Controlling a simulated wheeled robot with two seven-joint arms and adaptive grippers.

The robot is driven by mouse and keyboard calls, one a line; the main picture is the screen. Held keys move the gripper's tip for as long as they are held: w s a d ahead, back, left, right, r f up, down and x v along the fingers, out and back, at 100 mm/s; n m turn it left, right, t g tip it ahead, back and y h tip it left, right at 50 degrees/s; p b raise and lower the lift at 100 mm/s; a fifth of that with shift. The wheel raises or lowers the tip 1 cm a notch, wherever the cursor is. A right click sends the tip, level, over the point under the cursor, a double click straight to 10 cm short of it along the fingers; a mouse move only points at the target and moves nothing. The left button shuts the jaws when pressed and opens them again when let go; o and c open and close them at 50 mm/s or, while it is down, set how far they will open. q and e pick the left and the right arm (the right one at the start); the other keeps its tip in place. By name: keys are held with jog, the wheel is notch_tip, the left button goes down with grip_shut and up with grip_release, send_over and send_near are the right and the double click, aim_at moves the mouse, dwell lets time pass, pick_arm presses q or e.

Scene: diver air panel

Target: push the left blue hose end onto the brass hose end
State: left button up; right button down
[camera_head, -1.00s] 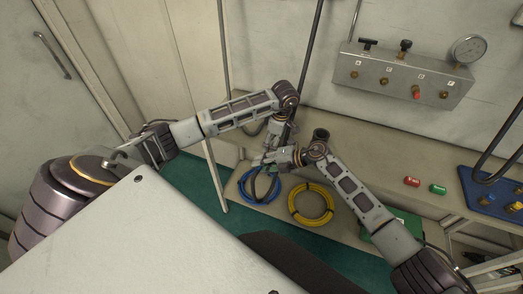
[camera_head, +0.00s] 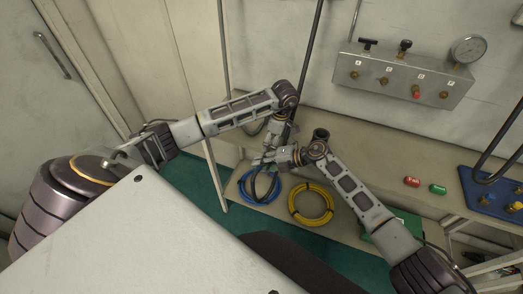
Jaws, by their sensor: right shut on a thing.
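The blue hose (camera_head: 247,197) lies coiled at the front of the lower shelf, below my two hands. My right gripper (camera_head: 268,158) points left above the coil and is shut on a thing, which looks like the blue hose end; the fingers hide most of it. My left gripper (camera_head: 270,150) hangs down from the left arm's bent wrist, close against the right gripper. Its fingers are too small and overlapped to show whether they are open. The brass hose end cannot be made out where the hands meet.
A coiled yellow hose (camera_head: 329,206) lies right of the blue one. A dark round cup (camera_head: 321,134) stands behind my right wrist. Red (camera_head: 412,182) and green (camera_head: 438,189) pieces lie on the bench. A metal valve panel (camera_head: 400,78) with a gauge hangs on the wall.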

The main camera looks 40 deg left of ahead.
pick_arm(q)
jog(key=shift+s+d+f+g, duration=0.3)
jog(key=shift+s+d+f, duration=0.15)
jog(key=shift+s, duration=0.25)
pick_arm(e)
jog(key=shift+w+d+r+m+t, duration=0.1)
jog(key=shift+w+d+m+t, duration=0.2)
jog(key=shift+w+d, duration=0.15)
pick_arm(q)
jog(key=shift+a, duration=0.2)
pick_arm(e)
jog(key=shift+s, duration=0.3)
pick_arm(q)
jog(key=o, duration=1)
jog(key=shift+w+r, duration=0.1)
jog(key=shift+r, duration=0.1)
pick_arm(e)
jog(key=shift+s, duration=0.2)
